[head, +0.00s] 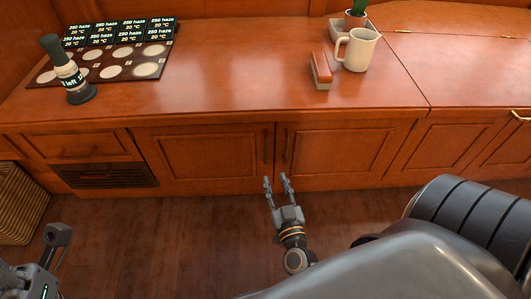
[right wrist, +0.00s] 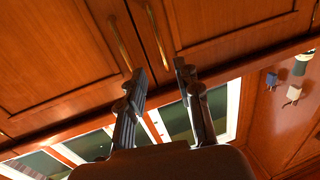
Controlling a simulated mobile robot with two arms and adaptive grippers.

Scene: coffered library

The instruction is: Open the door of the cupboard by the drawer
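In the head view a wooden drawer (head: 80,148) with a dark handle sits at the left under the counter. The cupboard door (head: 205,155) beside it is shut, with an upright handle (head: 266,143) near its right edge. My right gripper (head: 279,181) is open and empty, in front of and below the seam between this door and the door to its right (head: 345,150). In the right wrist view its two fingers (right wrist: 162,80) are apart, below two bar handles (right wrist: 118,43) and touching neither. My left gripper (head: 57,237) shows only partly at the lower left.
On the counter (head: 240,70) stand a dark bottle (head: 69,72), a board of labelled discs (head: 110,52), a red-topped block (head: 321,70), a mug (head: 357,50) and a potted plant (head: 354,18). A wicker basket (head: 18,205) stands at the left.

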